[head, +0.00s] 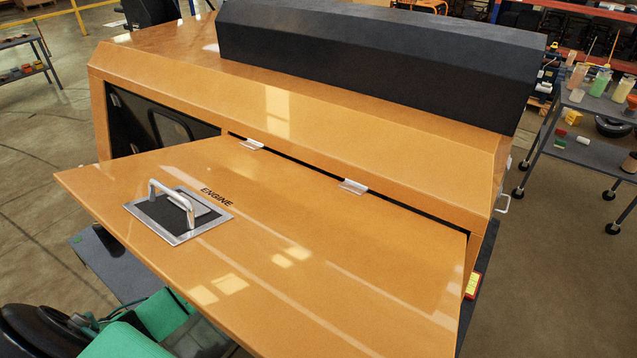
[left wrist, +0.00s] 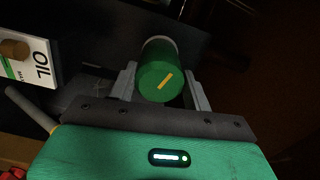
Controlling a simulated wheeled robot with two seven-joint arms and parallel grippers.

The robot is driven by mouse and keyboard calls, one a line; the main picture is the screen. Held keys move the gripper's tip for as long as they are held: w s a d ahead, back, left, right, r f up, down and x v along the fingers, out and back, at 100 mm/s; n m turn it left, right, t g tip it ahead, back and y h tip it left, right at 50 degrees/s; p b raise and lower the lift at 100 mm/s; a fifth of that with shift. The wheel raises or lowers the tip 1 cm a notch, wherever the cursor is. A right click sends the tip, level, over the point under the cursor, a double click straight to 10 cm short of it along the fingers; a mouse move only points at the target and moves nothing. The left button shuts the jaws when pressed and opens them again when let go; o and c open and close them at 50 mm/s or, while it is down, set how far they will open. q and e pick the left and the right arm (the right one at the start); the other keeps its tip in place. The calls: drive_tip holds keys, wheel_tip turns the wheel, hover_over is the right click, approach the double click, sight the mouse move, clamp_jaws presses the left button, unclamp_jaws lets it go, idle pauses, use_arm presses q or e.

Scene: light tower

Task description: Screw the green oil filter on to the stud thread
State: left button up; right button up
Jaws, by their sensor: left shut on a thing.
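The green oil filter (left wrist: 156,60), a dark green cylinder with a yellow stripe on its near end, is in the middle of the left wrist view. My left gripper (left wrist: 160,82) is shut on it, with one grey finger on each side. A greyish ring shows at the filter's far end. The stud thread cannot be seen, and I cannot tell whether the filter touches it. In the head view the raised orange engine panel hides the filter and the left gripper. My right gripper is in neither view.
The open orange panel (head: 330,235) with a metal handle (head: 172,203) juts out over the work area from the orange machine housing (head: 320,125). A grey shelf cart (head: 590,150) is at right.

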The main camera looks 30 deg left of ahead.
use_arm(q)
drive_tip(key=shift+m, duration=0.9)
drive_tip(key=m, duration=0.5)
drive_tip(key=shift+w+r, duration=0.1)
drive_tip(key=m+p, duration=0.1)
drive_tip(key=m, duration=0.4)
drive_tip(key=shift+r+p, duration=0.2)
drive_tip(key=shift+p, duration=0.1)
drive_tip(key=o, duration=0.8)
drive_tip(key=shift+f, duration=0.1)
drive_tip(key=shift+c, duration=0.2)
drive_tip(key=o, duration=0.4)
drive_tip(key=shift+w, duration=0.1)
drive_tip(key=shift+o, duration=0.4)
drive_tip(key=shift+w+d+f, duration=0.1)
drive_tip(key=shift+d+f, duration=0.05)
